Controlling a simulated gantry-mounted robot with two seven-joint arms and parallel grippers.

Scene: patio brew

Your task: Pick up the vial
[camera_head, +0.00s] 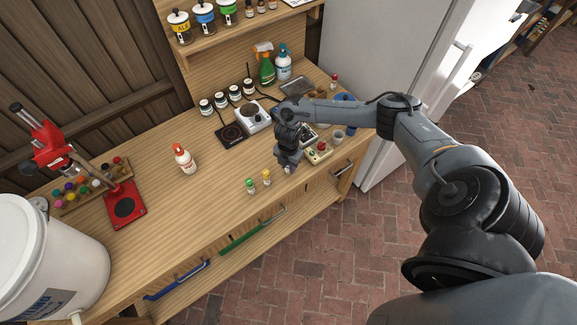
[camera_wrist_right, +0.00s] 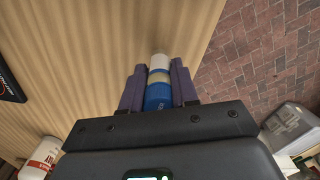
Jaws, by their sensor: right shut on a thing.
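My right gripper (camera_head: 288,164) is over the front part of the wooden counter, pointing down. In the right wrist view my right gripper (camera_wrist_right: 158,72) is shut on a small vial (camera_wrist_right: 158,95), which has a blue part between the fingers and a pale end past the fingertips. In the head view only a small pale bit of the vial (camera_head: 289,170) shows below the fingers. I cannot tell whether it touches the counter. A green-capped vial (camera_head: 250,186) and a yellow-capped vial (camera_head: 267,177) stand to the left of the gripper. My left gripper is out of view.
A small tray with a red-capped item (camera_head: 321,147) is right of the gripper. A white bottle with a red top (camera_head: 184,158) stands left, and a red press (camera_head: 124,205) further left. The counter's front edge (camera_head: 262,208) is close.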

